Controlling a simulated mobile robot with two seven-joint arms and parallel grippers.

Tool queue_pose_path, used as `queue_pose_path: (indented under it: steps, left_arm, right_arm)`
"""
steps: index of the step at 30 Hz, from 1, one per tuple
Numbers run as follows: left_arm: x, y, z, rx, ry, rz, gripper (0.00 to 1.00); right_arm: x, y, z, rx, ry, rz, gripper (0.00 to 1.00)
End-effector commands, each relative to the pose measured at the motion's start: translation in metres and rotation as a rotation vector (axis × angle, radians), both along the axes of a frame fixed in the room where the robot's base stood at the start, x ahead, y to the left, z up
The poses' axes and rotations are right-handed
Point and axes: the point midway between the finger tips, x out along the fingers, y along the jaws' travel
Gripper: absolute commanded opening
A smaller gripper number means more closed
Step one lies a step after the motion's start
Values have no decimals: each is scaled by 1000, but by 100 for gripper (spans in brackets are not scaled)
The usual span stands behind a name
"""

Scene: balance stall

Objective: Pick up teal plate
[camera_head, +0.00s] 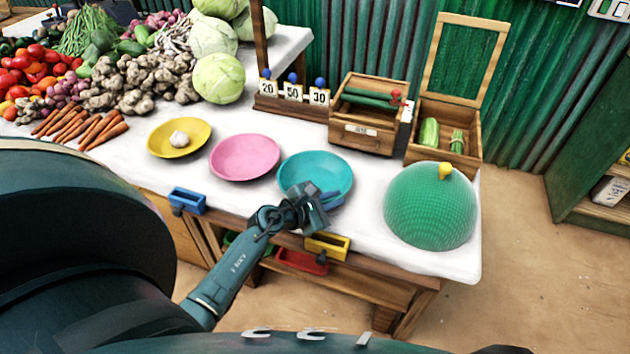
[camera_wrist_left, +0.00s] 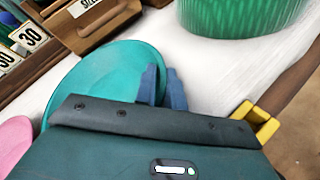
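The teal plate (camera_head: 316,170) lies on the white cloth of the stall table, right of the pink plate. It also shows in the left wrist view (camera_wrist_left: 105,70), partly hidden by my gripper body. My left gripper (camera_head: 322,197) is at the plate's near right edge. In the left wrist view its two blue fingers (camera_wrist_left: 162,88) stand close together, one inside the plate and one outside, with the rim between them. They look shut on the rim. The plate looks empty and seems to rest on the table. My right gripper is not in view.
A pink plate (camera_head: 245,158) and a yellow plate (camera_head: 165,146) holding garlic stand left. A green dome (camera_head: 430,210) stands right. Wooden boxes (camera_head: 368,136) and number cards (camera_head: 292,93) are behind. Small blue (camera_head: 187,201) and yellow (camera_head: 327,246) bins hang at the front edge.

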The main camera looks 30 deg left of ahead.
Motion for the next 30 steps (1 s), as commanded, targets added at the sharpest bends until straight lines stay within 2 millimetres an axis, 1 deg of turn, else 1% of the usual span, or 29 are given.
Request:
queue_pose_path:
  steps: [1, 3, 4, 30]
  left_arm:
    - [0, 0, 0, 0, 0, 0, 7]
    - [0, 0, 0, 0, 0, 0, 1]
    - [0, 0, 0, 0, 0, 0, 0]
    - [-1, -1, -1, -1, 3, -2, 0]
  right_arm:
    - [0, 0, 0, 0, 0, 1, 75]
    - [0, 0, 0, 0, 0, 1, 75]
    - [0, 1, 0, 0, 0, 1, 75]
    - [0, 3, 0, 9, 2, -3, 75]
